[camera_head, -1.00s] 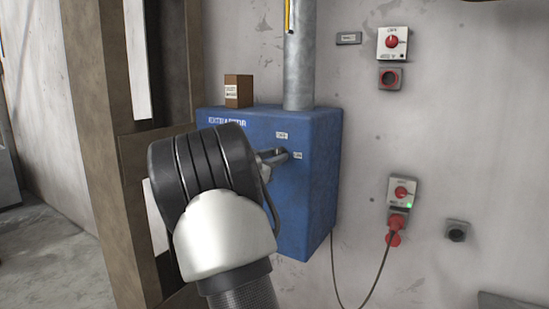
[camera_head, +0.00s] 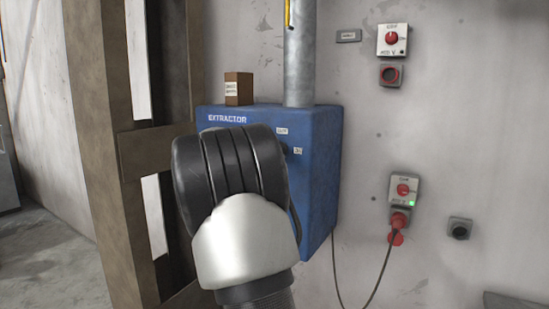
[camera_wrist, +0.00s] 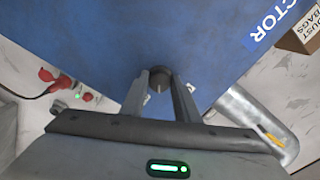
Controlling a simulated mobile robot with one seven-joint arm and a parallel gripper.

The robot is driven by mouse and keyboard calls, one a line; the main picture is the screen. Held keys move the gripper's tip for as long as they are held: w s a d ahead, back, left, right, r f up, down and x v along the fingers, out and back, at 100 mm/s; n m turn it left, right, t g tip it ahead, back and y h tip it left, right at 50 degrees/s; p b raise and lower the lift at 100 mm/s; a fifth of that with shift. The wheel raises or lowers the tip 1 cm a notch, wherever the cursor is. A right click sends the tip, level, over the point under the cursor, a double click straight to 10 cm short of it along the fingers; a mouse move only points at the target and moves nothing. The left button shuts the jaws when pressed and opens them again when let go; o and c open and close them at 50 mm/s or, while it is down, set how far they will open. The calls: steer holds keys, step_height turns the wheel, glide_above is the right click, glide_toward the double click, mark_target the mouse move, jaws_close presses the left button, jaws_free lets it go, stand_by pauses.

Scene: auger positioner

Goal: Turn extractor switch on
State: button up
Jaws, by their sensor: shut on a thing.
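The blue extractor box (camera_head: 318,180) is on the wall, with its EXTRACTOR lettering showing. Its switch is a small dark round knob (camera_wrist: 157,72) on the blue face, seen between my fingertips in the wrist view. My gripper (camera_wrist: 160,84) is shut on this knob, one finger on each side. In the head view my dark and silver wrist covers the fingers and most of the knob. Two small white labels, an upper one (camera_head: 282,131) and an ON label (camera_head: 298,151), show beside the wrist. The knob's setting cannot be told.
A metal duct (camera_head: 299,60) rises from the box, and a small brown dust-bags box (camera_head: 238,89) stands on top. Right of it are an upper red switch (camera_head: 392,39) and a lower switch (camera_head: 403,189) with a green light and a plugged-in red plug (camera_head: 399,222). A brown post (camera_head: 105,150) stands left.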

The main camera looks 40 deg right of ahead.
steer(key=shift+m+b, duration=2.1)
steer(key=shift+m, duration=1.3)
steer(key=o, duration=1)
steer(key=shift+d, duration=0.1)
steer(key=v, duration=1.7)
steer(key=shift+s, duration=0.25)
